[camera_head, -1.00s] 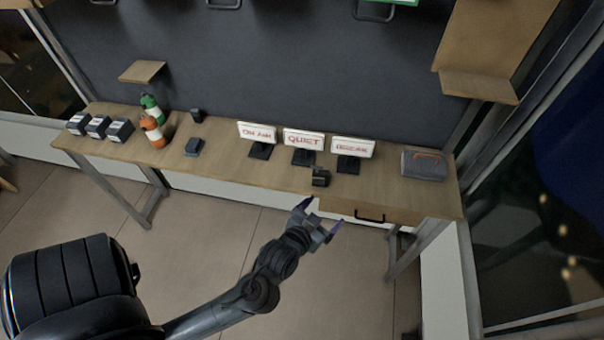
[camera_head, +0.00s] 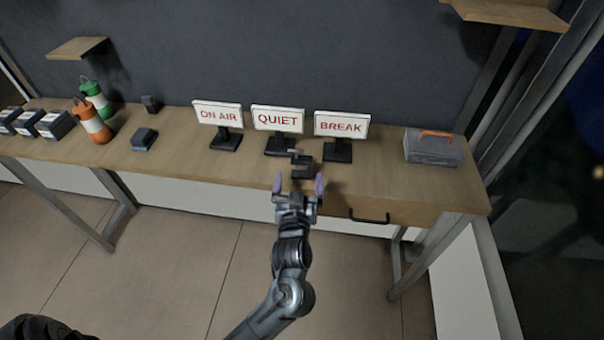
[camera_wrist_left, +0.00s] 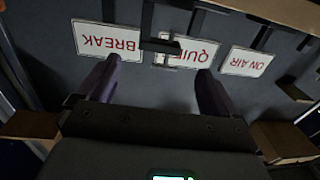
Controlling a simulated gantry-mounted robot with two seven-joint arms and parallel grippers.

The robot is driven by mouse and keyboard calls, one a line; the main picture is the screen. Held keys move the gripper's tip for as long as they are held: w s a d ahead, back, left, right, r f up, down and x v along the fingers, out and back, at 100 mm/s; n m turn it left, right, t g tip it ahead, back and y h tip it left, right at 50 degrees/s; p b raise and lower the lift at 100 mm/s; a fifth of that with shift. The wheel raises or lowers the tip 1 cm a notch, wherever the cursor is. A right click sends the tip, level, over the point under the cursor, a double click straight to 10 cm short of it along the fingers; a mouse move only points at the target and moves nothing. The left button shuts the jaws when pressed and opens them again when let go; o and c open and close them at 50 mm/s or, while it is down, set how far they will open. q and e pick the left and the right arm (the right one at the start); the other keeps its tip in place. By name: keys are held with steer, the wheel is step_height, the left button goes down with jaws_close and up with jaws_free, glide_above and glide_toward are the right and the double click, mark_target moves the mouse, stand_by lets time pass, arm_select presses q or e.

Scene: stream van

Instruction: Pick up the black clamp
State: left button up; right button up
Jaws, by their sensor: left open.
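The black clamp (camera_head: 302,166) is a small dark block-like piece near the front edge of the wooden table (camera_head: 400,190), in front of the QUIET sign. My left gripper (camera_head: 298,184) is open at the table's front edge, its purple-tipped fingers spread just on the near side of the clamp. In the left wrist view the dark clamp (camera_wrist_left: 161,45) shows beyond the open fingers and between them, partly over the QUIET sign. I cannot tell how large the gap is. My right gripper is not in view.
The ON AIR (camera_head: 218,114), QUIET (camera_head: 277,119) and BREAK (camera_head: 341,124) signs stand on black bases just behind. A grey case (camera_head: 433,150) is at the right. Bottles (camera_head: 92,122) and dark boxes (camera_head: 54,124) are at the left. A drawer handle (camera_head: 369,217) sticks out in front.

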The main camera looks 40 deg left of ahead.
mark_target(300, 164)
arm_select(q)
steer(key=x, duration=0.4)
steer(key=shift+w, duration=0.25)
steer(key=shift+b+x, duration=0.7)
steer(key=shift+x, duration=2.25)
steer(key=shift+s+f, duration=0.1)
steer(key=shift+c, duration=0.2)
steer(key=c, duration=1.2)
steer(key=shift+c, duration=0.2)
